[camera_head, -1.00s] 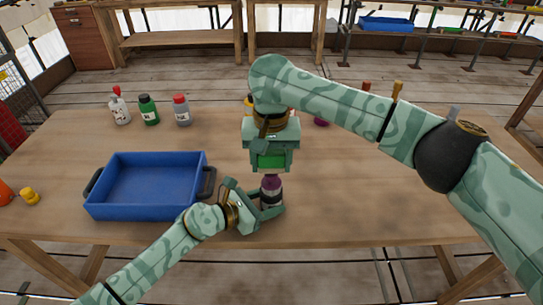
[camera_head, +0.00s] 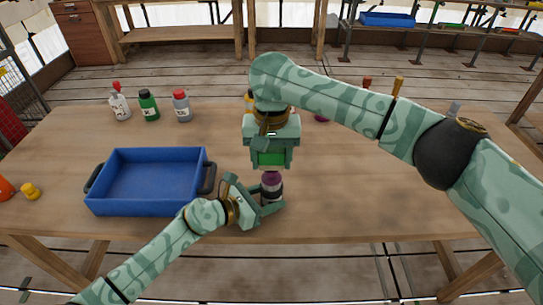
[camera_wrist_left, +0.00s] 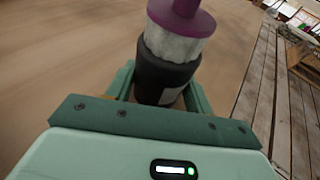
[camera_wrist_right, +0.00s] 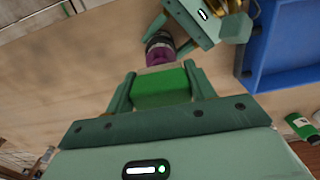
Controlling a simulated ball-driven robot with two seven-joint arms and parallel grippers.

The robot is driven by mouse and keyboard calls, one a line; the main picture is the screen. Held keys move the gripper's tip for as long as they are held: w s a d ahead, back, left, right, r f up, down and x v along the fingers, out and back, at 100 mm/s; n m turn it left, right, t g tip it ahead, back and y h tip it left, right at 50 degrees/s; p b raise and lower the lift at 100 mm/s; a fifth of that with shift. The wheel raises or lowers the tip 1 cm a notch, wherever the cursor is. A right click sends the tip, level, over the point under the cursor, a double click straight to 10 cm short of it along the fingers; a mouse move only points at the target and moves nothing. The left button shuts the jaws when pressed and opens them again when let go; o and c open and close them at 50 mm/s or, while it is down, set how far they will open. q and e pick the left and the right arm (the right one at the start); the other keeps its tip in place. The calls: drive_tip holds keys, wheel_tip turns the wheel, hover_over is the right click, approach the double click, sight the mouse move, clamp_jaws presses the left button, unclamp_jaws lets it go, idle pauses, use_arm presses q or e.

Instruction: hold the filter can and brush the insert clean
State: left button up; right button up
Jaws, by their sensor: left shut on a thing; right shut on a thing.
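My left gripper (camera_head: 270,201) is shut on a black filter can (camera_wrist_left: 163,76), held upright over the table's front part. A whitish insert (camera_wrist_left: 174,43) with a purple flanged top (camera_wrist_left: 184,18) stands in the can's mouth. My right gripper (camera_head: 271,158) is above it, pointing down and shut on a green block (camera_wrist_right: 161,88), which looks like the brush. A tan strip shows at the block's far edge in the right wrist view. The purple top lies just beyond that edge; I cannot tell whether they touch.
A blue tray (camera_head: 92,200) with dark handles stands left of the can, close to my left gripper. Several bottles, among them a green one (camera_head: 148,107), stand at the back left. The table's right front is clear.

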drive_tip(key=shift+f, duration=0.3)
